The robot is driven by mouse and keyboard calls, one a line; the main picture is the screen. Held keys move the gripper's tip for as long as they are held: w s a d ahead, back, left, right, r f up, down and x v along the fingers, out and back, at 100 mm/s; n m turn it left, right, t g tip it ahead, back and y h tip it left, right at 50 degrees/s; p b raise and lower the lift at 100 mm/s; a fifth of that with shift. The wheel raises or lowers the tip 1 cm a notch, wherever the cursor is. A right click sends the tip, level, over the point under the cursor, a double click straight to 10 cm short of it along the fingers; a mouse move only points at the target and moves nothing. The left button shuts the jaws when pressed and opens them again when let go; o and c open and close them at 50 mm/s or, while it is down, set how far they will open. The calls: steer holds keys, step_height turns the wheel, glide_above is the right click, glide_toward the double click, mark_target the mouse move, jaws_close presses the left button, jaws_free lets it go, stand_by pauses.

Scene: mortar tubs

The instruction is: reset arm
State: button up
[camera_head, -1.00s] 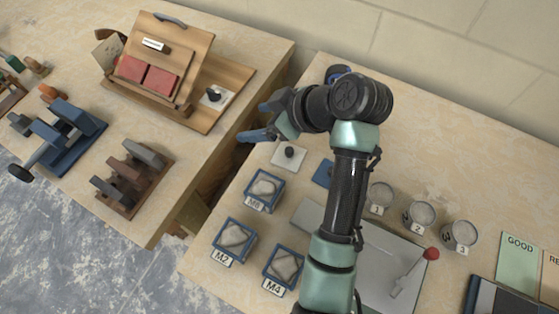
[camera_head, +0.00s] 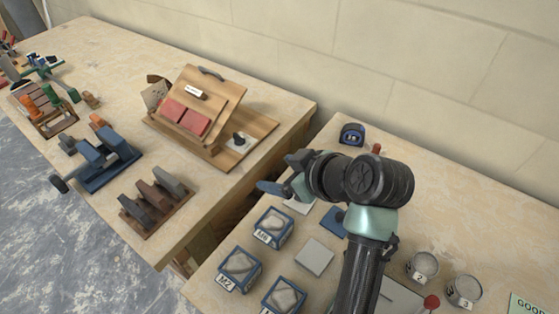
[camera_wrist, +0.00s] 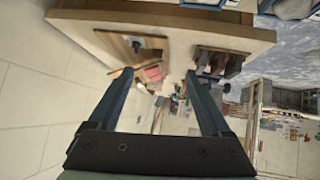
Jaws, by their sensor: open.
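My gripper (camera_head: 280,173) is open and empty, held above the right-hand workbench near its left edge, its fingers pointing left. In the wrist view its two dark fingers (camera_wrist: 157,76) stand wide apart with nothing between them. My arm rises from the bottom of the head view and hides part of the bench behind it. Blue-framed mortar tubs M6 (camera_head: 273,228), M2 (camera_head: 239,268) and another at the bottom edge (camera_head: 284,297) stand on the bench below the gripper.
Cups 2 (camera_head: 423,267) and 3 (camera_head: 464,291) stand right of my arm. A blue tape-measure-like item (camera_head: 352,134) lies behind the gripper. Across a gap, the left bench holds a wooden stand with red blocks (camera_head: 194,118), a blue fixture (camera_head: 105,158) and a block rack (camera_head: 156,202).

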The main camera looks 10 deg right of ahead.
steer(key=w+a+r+m+t+h+p, duration=0.15)
steer(key=r+t, duration=0.35)
steer(key=r, duration=0.8)
steer(key=w+a+r+m+t+h, duration=0.15)
steer(key=r+t, duration=0.25)
steer(key=r, duration=0.9)
steer(key=s+a+r+m+t, duration=0.1)
steer(key=s+r+t, duration=0.2)
steer(key=s+r, duration=0.2)
steer(key=s+a+r+m+t+h, duration=0.1)
steer(key=s+r+m+t, duration=0.1)
steer(key=r, duration=0.8)
steer(key=s+a+r+m+t+p, duration=0.1)
steer(key=s+a+r+t, duration=0.1)
steer(key=s+r+t, duration=0.3)
step_height(320, 180, up, 3)
steer(key=s, duration=0.2)
steer(key=shift+s+m+h, duration=0.3)
steer(key=shift+m+h, duration=0.1)
steer(key=shift+a+r, duration=0.1)
